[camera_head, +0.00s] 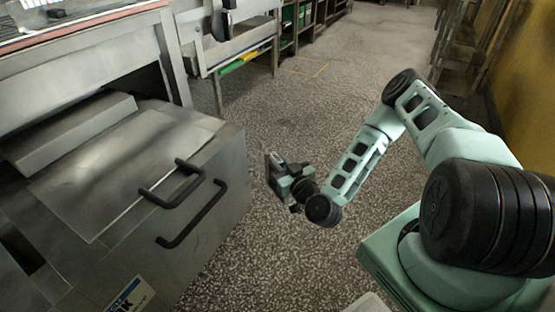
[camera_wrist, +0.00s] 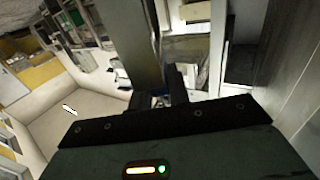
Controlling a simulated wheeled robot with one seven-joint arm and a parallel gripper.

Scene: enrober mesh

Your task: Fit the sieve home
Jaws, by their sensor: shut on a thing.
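My gripper (camera_head: 277,168) is out over the open floor, to the right of the steel machine (camera_head: 215,205) and apart from its handles. In the wrist view the dark fingers (camera_wrist: 163,90) are closed around the lower end of a grey, flat, bar-like piece (camera_wrist: 143,40), which runs up out of the picture. I cannot tell if this piece is the sieve; no mesh shows. In the head view only a small dark grey plate shows at the fingers, and the arm hides part of the grip.
The machine has a black handle (camera_head: 171,188) on its sloped top and another black handle (camera_head: 193,218) on its front. A steel table (camera_head: 245,50) and shelves stand at the back. Speckled floor (camera_head: 310,110) lies free between machine and arm. A yellow wall (camera_head: 530,60) is at right.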

